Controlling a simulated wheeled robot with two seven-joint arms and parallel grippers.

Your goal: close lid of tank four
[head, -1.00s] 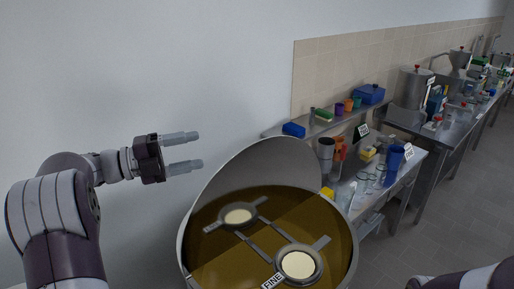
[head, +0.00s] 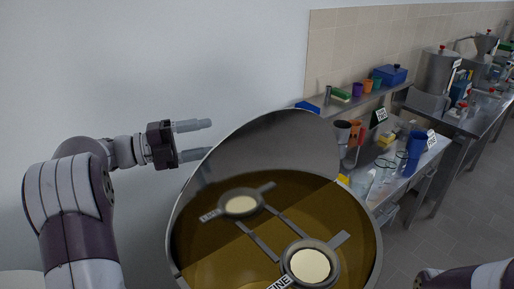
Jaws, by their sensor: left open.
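A large round metal tank (head: 377,240) with a brown interior fills the lower middle of the head view. Its lid (head: 285,140) stands raised at the back, and its shiny inner face mirrors the inside. A grey ring with a pale centre (head: 311,265) and a label reading FINE shows inside. No tank number is readable. My left gripper (head: 208,139) is open and empty, its fingers pointing right, just left of the lid's upper left edge in the picture. Whether it touches the lid is unclear, but a small gap seems to show. My right gripper is out of view.
A steel bench (head: 432,160) with beakers, a blue jug (head: 415,150) and bottles stands to the right. A shelf (head: 350,103) above it holds coloured cups and a blue box (head: 389,75). A plain wall is behind my left arm. Grey floor (head: 465,215) is free at right.

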